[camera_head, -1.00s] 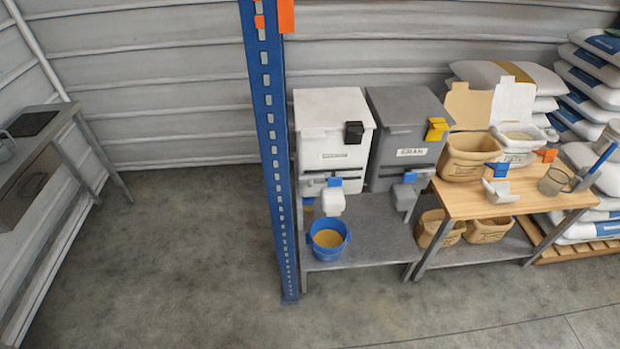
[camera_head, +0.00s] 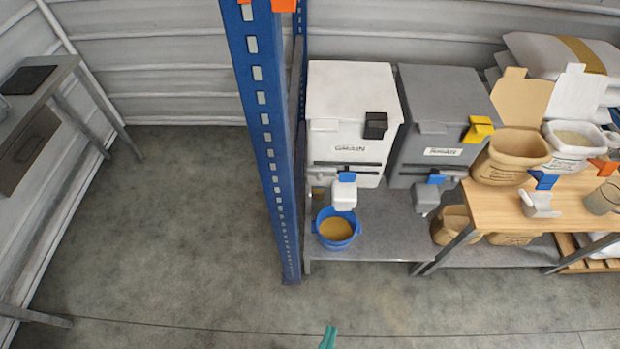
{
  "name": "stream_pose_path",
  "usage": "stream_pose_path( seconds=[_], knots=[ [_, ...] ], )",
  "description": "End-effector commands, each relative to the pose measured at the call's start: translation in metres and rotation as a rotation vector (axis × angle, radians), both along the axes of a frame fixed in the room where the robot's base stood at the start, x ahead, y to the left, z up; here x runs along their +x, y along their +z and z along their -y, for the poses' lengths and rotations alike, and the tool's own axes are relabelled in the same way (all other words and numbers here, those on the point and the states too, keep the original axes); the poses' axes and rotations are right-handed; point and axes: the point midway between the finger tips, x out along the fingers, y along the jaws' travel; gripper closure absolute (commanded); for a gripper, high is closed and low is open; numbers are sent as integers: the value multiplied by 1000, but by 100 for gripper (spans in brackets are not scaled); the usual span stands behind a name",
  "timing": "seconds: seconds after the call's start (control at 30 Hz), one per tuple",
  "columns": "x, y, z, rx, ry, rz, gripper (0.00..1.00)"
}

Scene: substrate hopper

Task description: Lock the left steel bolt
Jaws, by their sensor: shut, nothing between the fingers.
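The white hopper (camera_head: 350,95) stands at the left on the grey metal bench, beside the grey hopper (camera_head: 447,100). A thin dark and steel-coloured strip (camera_head: 345,166) crosses the white hopper's lower front; the left steel bolt seems to be there, but it is too small to tell its position. Below it is a white spout with a blue tab (camera_head: 347,177). The teal tip of my gripper (camera_head: 328,337) just shows at the bottom edge, shut and empty, far in front of the hoppers. The rest of it is out of view.
A blue bucket (camera_head: 337,229) of tan grain stands under the white spout. A blue rack post (camera_head: 262,120) rises close to the left of the hoppers. A wooden table (camera_head: 485,207) with containers is at right. The floor in front is clear.

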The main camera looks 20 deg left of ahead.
Motion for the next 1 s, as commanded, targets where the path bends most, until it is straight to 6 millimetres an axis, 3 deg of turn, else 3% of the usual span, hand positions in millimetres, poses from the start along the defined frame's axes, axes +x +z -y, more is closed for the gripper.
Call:
stream_pose_path(
  seconds=[0.23, 0.37, 0.67, 1.0],
  knots=[
    [3, -1, 0, -14, 7, 8, 100],
    [18, -8, -5, -93, 50, 54, 100],
    [99, -35, -29, -490, 227, 265, 100],
    [208, -66, -82, -959, 439, 494, 100]
  ],
)
